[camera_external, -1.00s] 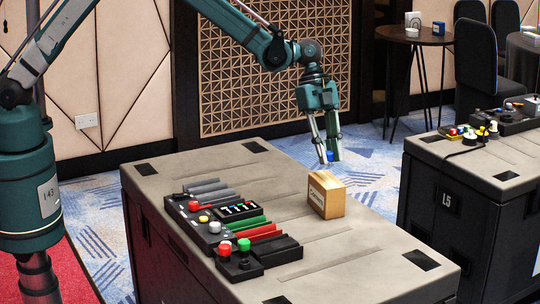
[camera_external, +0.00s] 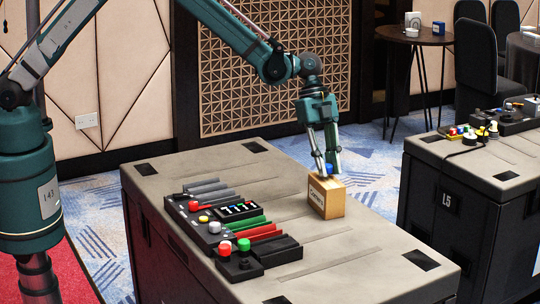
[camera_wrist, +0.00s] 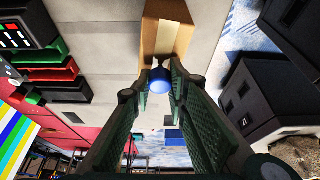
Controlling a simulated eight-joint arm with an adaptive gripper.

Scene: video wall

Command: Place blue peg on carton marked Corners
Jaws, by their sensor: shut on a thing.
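A tan carton (camera_external: 327,198) with a white label on its front stands on the grey case top; its lettering is too small to read surely. My gripper (camera_external: 329,170) points down just over the carton's top. It is shut on the blue peg (camera_external: 329,168), which shows between the fingertips at the carton's top. In the wrist view the round blue end of the peg (camera_wrist: 160,82) sits between the fingertips, right by the carton (camera_wrist: 166,32). I cannot tell whether the peg touches the carton.
A black control panel (camera_external: 222,215) with coloured knobs and red and green strips lies left of the carton. The case top (camera_external: 375,240) is clear to the right and front. A second case (camera_external: 480,165) with more knobs stands at right.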

